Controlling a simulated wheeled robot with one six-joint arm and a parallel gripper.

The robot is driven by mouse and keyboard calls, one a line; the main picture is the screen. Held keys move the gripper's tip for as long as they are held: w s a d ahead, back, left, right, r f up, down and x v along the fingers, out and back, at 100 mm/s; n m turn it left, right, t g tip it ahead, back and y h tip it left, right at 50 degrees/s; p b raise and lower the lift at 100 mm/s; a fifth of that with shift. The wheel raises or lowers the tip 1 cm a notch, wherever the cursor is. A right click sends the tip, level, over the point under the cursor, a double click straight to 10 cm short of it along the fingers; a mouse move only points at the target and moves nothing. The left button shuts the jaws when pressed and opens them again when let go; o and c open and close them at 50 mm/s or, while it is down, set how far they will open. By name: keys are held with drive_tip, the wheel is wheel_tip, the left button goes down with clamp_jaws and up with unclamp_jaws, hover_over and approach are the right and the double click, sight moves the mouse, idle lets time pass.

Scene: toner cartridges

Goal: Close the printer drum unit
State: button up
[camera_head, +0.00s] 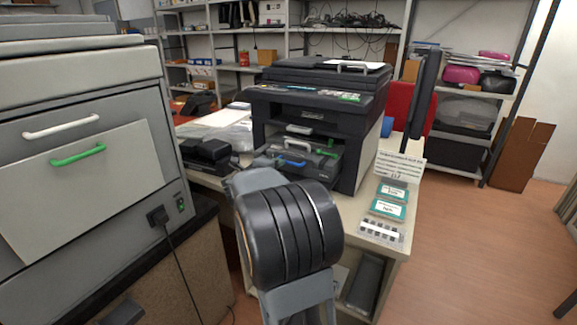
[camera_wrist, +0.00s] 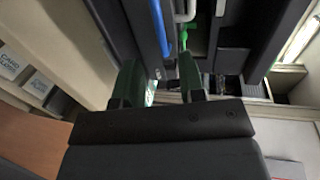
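The black printer (camera_head: 318,100) stands on the desk with its front open. The drum unit (camera_head: 322,168) sticks out of the front, with a blue handle (camera_head: 292,162) and a green part (camera_head: 326,153) on it. In the wrist view the blue handle (camera_wrist: 158,25) runs down along a dark panel, above and between my fingers. My gripper (camera_wrist: 160,84) has two dark green fingers set apart, with a gap between them. I see no object clearly held, and contact with the panel cannot be told.
A large grey machine (camera_head: 85,150) with white and green handles stands close on the left. A black device (camera_head: 208,154) sits left of the printer. Floor on the right is clear.

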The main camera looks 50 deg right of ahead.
sight(289, 163)
drive_tip(key=x, duration=0.7)
drive_tip(key=shift+d+f+b, duration=0.1)
drive_tip(key=shift+d+b, duration=0.1)
drive_tip(key=shift+b, duration=0.2)
clamp_jaws()
